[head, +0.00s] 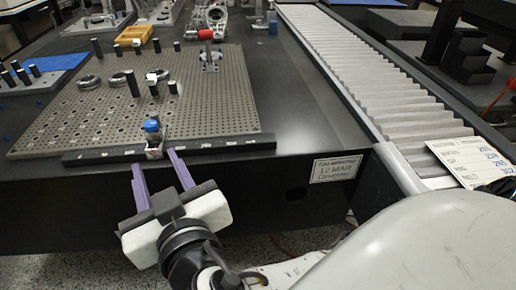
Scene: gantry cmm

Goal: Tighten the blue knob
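The blue knob (151,126) sits on top of a small metal fixture (154,146) at the front edge of a perforated grey plate (215,105). My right gripper (158,167) points at the fixture from the front edge of the table. Its two purple fingers are spread wide, with nothing between them, and their tips lie just in front of and below the knob. Whether a fingertip touches the black front bar is hard to tell. My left gripper is not in view.
Black pegs (132,84) and metal rings (90,82) stand on the plate behind the knob. A red-handled clamp (207,38) and a yellow tray (134,35) are farther back. A ribbed grey bellows (375,85) runs along the right. The dark table right of the plate is clear.

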